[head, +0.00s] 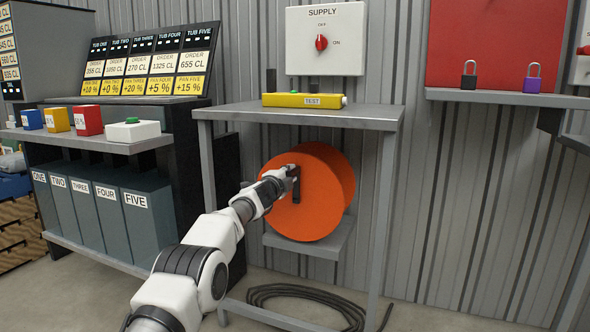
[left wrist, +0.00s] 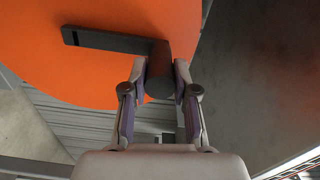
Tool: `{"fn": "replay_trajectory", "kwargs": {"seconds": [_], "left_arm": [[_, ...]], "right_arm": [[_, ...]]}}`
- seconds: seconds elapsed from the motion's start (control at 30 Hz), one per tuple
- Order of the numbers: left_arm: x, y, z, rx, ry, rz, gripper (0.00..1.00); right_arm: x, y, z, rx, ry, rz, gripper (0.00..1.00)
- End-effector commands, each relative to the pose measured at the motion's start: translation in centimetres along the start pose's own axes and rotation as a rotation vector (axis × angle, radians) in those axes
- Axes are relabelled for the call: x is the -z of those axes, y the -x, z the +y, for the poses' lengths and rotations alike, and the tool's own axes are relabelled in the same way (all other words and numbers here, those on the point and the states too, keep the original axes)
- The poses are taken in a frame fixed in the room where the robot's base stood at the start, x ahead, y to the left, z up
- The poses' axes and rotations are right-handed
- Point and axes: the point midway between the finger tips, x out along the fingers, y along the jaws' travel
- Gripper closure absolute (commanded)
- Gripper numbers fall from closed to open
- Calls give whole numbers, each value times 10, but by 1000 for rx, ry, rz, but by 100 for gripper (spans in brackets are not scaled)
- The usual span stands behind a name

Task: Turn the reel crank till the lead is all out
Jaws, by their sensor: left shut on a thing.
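The orange reel (head: 322,208) sits on a low shelf under the grey table in the head view. Its dark crank arm (head: 296,190) lies on the reel's front face. In the left wrist view the crank arm (left wrist: 105,40) runs across the orange face to a dark round handle (left wrist: 160,75). My left gripper (head: 290,174) is shut on this handle, with one finger on each side; it also shows in the left wrist view (left wrist: 160,85). The dark lead (head: 300,296) lies in loose loops on the floor below the reel. My right gripper is out of view.
A yellow tester (head: 285,100) lies on the table (head: 370,116) above the reel. A supply box (head: 335,50) with a red knob hangs on the wall. Two padlocks (head: 532,80) stand on the right shelf.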

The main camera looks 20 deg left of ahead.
Motion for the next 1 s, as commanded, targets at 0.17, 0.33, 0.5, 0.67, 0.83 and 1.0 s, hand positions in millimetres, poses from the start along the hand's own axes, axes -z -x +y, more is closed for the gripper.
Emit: {"fn": "replay_trajectory", "kwargs": {"seconds": [0.17,0.33,0.5,0.67,0.83,1.0], "left_arm": [[-3,0,-5,6,29,0,100],[-4,0,-5,7,34,-1,100],[-5,0,-5,7,34,-1,100],[-5,0,-4,6,33,-2,46],[-4,0,-3,3,33,-1,46],[-2,0,2,2,13,0,46]], "right_arm": [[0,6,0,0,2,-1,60],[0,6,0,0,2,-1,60],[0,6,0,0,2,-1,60],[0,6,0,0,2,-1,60],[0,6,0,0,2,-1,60],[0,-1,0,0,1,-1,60]]}}
